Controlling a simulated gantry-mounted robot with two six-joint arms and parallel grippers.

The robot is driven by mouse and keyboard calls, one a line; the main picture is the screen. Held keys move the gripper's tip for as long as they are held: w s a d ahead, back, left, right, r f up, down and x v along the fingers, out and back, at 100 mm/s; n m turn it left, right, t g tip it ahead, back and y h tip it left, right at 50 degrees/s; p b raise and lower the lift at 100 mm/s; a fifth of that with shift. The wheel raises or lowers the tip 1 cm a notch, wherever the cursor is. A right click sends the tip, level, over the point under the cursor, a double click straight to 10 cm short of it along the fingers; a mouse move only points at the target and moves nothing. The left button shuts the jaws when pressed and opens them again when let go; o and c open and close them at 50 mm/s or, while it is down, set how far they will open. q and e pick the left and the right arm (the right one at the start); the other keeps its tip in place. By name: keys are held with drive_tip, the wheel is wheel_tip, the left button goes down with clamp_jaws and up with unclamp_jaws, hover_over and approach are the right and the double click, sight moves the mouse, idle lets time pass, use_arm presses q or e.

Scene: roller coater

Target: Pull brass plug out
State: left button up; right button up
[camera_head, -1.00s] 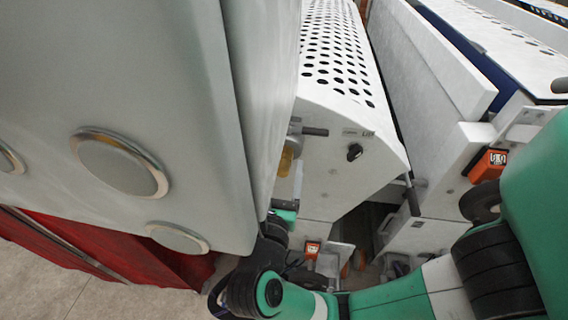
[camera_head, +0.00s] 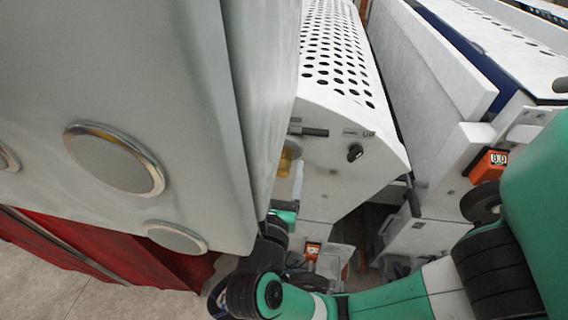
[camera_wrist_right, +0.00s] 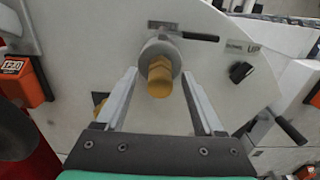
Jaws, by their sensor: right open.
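The brass plug (camera_wrist_right: 160,80) is a hex-headed piece in a round grey collar on the white machine side panel. It also shows in the head view (camera_head: 285,161), partly covered by the big grey panel edge. My right gripper (camera_wrist_right: 158,75) is open, with one finger on each side of the plug. Gaps show between the fingers and the plug in the wrist view; I cannot tell how deep the tips reach. In the head view the gripper is mostly hidden behind the grey panel and arm. My left gripper is not in view.
A black knob (camera_wrist_right: 240,72) and a dark handle (camera_wrist_right: 290,128) sit right of the plug. A dark rod (camera_wrist_right: 200,37) sticks out above it. An orange counter (camera_wrist_right: 22,80) is at the left. The large grey panel (camera_head: 130,120) stands close to my right arm.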

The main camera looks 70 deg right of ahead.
sight(282, 174)
idle(0.3)
drive_tip(key=shift+c, duration=0.2)
clamp_jaws()
idle(1.4)
drive_tip(key=shift+s+a+b, duration=0.2)
drive_tip(key=shift+a+b, duration=0.15)
drive_tip(key=shift+a, duration=1.15)
drive_tip(key=shift+s+a+b, duration=0.15)
drive_tip(key=shift+a+b, duration=0.2)
drive_tip(key=shift+a, duration=1.15)
drive_tip(key=shift+a, duration=0.1)
drive_tip(key=shift+s+a+b, duration=0.15)
drive_tip(key=shift+a+b, duration=0.2)
drive_tip(key=shift+a, duration=1)
